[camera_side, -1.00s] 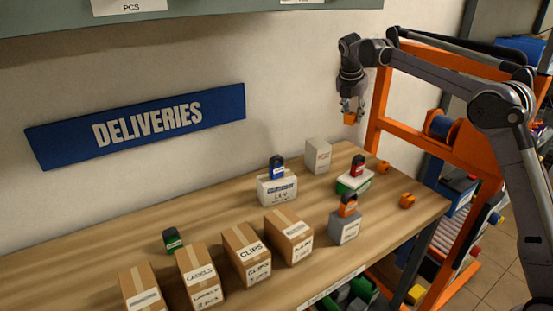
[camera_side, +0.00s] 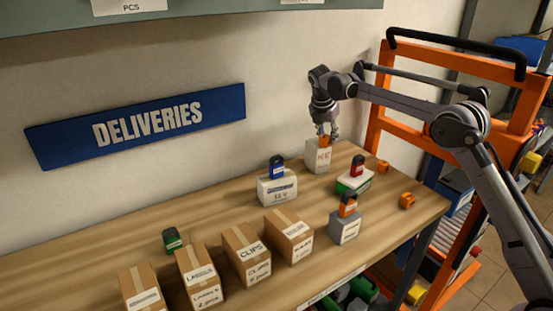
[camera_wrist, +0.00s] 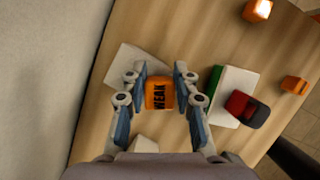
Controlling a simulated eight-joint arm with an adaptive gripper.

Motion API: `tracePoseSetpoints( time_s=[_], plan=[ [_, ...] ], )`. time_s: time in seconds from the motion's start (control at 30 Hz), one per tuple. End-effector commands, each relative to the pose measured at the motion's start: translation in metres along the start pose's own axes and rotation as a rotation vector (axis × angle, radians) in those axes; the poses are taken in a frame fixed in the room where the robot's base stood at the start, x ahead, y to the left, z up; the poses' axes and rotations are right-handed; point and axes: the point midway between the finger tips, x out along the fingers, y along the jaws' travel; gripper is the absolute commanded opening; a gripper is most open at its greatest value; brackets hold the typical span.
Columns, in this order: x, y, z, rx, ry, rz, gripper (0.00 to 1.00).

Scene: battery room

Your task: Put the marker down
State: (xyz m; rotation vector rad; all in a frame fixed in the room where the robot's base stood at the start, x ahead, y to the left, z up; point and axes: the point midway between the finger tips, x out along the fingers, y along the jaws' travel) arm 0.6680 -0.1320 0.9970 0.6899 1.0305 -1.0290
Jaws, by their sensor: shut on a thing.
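My gripper (camera_side: 326,132) points down over the pale box (camera_side: 318,158) at the back of the table, by the wall. It is shut on an orange marker (camera_wrist: 160,93) that reads "WEAK". In the wrist view the marker sits between the two blue-padded fingers, with the pale box (camera_wrist: 139,61) below it. In the side view the orange marker (camera_side: 324,141) shows at the box's top edge. I cannot tell whether it touches the box top.
A red block (camera_side: 358,167) on a white-and-green box stands close to the right. A blue-topped box (camera_side: 277,190), an orange-topped grey box (camera_side: 344,228) and loose orange pieces (camera_side: 407,201) are nearby. Cardboard boxes (camera_side: 247,255) line the front left. The wall is close behind.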

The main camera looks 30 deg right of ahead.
Motion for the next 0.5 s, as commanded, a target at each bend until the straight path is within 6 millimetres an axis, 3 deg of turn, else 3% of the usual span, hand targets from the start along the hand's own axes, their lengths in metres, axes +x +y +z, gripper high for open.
tracePoseSetpoints(
  time_s=[0.3,0.33,0.4,0.5],
  plan=[
    [0.0029,0.0000,-0.0009,0.000,0.000,0.000,0.08],
    [0.0027,0.0000,-0.0009,0.000,0.000,0.000,0.35],
    [0.0026,0.0000,-0.0008,0.000,0.000,0.000,0.52],
    [0.0025,0.0000,-0.0008,0.000,0.000,0.000,0.52]
  ],
)
